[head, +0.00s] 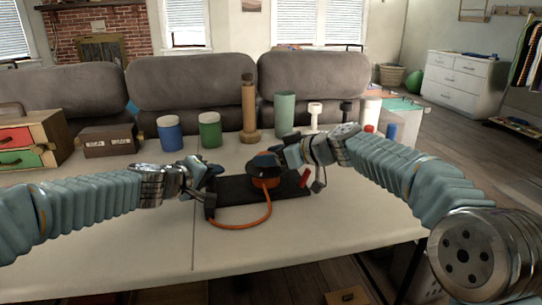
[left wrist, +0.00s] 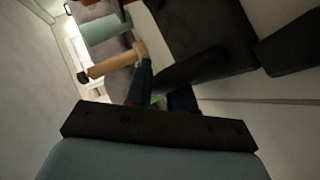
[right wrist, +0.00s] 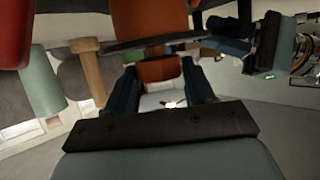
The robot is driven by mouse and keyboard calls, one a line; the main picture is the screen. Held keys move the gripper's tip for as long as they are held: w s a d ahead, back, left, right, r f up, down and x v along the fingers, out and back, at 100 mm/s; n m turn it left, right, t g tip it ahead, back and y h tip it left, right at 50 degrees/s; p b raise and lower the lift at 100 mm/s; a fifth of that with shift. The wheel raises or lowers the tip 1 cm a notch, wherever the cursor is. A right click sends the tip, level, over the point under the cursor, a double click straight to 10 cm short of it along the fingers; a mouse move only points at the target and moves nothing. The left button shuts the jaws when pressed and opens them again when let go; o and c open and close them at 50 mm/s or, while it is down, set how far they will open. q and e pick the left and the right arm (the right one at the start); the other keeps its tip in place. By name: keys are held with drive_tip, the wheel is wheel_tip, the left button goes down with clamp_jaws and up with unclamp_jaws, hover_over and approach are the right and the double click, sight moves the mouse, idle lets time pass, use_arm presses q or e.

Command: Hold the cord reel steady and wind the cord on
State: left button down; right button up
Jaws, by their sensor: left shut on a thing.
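The cord reel (head: 266,181) is an orange drum with a dark top, upright on a black stand (head: 238,191) on the table. Orange cord (head: 256,226) loops from it over the table's front to the stand's left end. My left gripper (head: 208,178) is shut on a dark part at the stand's left end; in the left wrist view a dark bar (left wrist: 190,70) runs between its fingers. My right gripper (head: 284,154) is at the reel's upper right. Its fingers are apart around an orange part (right wrist: 157,70) in the right wrist view; contact is unclear.
A red piece (head: 305,178) is at the stand's right. Behind stand a blue jar (head: 171,135), a green jar (head: 210,132), a wooden peg (head: 249,112) and a green cylinder (head: 285,113). A drawer box (head: 40,135) is at far left. The front table is clear.

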drive_tip(key=c, duration=0.6)
